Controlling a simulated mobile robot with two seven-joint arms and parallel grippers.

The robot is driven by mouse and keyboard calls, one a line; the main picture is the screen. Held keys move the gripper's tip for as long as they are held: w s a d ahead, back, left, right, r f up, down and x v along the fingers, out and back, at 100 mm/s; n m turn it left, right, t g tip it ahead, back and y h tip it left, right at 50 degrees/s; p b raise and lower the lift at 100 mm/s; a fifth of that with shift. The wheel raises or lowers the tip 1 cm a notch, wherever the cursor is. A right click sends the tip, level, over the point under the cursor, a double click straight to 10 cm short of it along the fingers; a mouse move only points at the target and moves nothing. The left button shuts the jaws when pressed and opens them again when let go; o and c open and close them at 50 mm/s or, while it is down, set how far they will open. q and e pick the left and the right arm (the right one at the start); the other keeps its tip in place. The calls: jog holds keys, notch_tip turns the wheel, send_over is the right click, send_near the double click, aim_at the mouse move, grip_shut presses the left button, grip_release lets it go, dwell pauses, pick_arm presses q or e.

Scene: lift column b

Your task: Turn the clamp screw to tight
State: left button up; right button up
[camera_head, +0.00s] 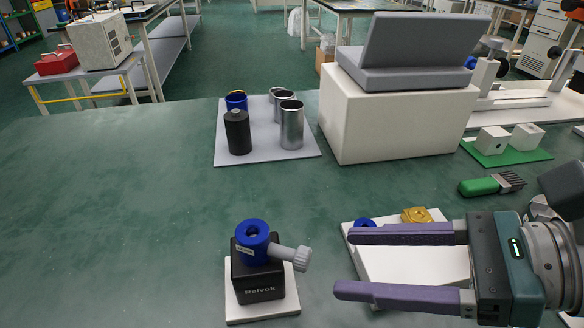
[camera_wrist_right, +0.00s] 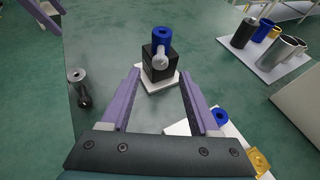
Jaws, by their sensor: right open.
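The clamp is a black block (camera_head: 258,279) with a blue ring (camera_head: 252,238) on top, standing upright on a white base plate (camera_head: 264,312). Its grey clamp screw (camera_head: 292,254) sticks out sideways from the blue ring, towards the right gripper. In the right wrist view the screw knob (camera_wrist_right: 161,62) faces the camera, in front of the black block (camera_wrist_right: 150,63). My right gripper (camera_head: 344,263) is open and empty, to the right of the screw and apart from it. A purple finger, apparently of my left gripper (camera_wrist_right: 40,14), shows at the wrist view's top left; its opening is unclear.
A white plate (camera_head: 385,262) with a blue ring and a gold part (camera_head: 416,214) lies partly behind my right gripper. Metal and black cylinders stand on a grey mat (camera_head: 228,160). A green-handled brush (camera_head: 481,186) lies at right. A dark rod-like part (camera_wrist_right: 81,86) stands left. The table left is clear.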

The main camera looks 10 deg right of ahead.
aim_at(309, 259)
jog(key=x, duration=0.5)
jog(key=shift+c, duration=0.4)
jog(key=shift+d, duration=0.1)
grip_shut()
